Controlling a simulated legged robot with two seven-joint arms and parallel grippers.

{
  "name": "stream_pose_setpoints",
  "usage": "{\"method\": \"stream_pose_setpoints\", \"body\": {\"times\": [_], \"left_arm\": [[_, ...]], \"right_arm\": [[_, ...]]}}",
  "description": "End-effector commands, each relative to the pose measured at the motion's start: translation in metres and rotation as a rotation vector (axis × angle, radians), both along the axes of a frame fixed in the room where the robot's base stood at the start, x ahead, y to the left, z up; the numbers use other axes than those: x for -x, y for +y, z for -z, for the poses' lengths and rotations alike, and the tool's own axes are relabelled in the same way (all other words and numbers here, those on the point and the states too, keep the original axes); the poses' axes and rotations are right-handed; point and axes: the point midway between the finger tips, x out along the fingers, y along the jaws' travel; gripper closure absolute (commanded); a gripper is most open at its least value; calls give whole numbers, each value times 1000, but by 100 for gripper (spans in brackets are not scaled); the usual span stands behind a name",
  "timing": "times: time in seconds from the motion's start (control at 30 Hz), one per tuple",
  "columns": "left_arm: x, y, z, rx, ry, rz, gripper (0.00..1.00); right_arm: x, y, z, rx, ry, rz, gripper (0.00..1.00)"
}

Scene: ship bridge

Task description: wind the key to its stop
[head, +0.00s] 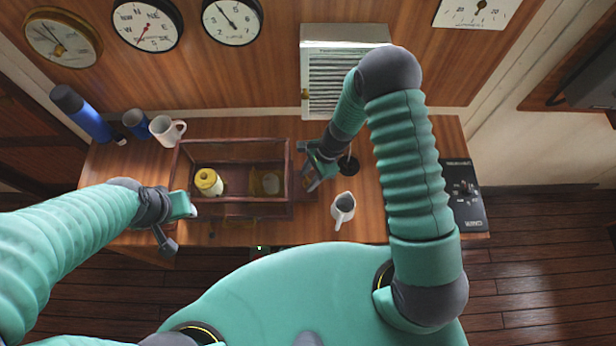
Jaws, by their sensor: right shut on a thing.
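A wooden-framed glass case (232,210) stands on the desk in the head view, with a yellow-topped cylinder (208,181) inside at its left. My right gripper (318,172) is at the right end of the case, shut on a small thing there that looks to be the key. The fingers and wrist hide most of the key, so its turn angle cannot be read. My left gripper (182,225) is open and empty at the front left corner of the case, apart from the key.
A small white jug (343,209) stands just right of the case, near my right gripper. A dark round item (348,165) lies behind it. A white mug (167,130), blue cup (136,123) and blue bottle (80,113) stand back left. A black control panel (463,192) is at right.

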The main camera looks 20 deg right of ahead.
Motion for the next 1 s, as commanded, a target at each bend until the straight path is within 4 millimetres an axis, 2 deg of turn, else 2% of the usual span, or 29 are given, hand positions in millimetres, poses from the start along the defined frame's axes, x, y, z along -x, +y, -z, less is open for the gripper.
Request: {"method": "stream_pose_setpoints", "body": {"times": [0.27,0.8,1.0], "left_arm": [[0,0,21,0,0,0,64],[0,0,94,0,0,0,64],[0,0,111,0,0,0,64]], "right_arm": [[-3,-4,2,5,-13,240,100],[0,-2,5,5,-13,720,100],[1,-2,3,6,-12,839,100]]}}
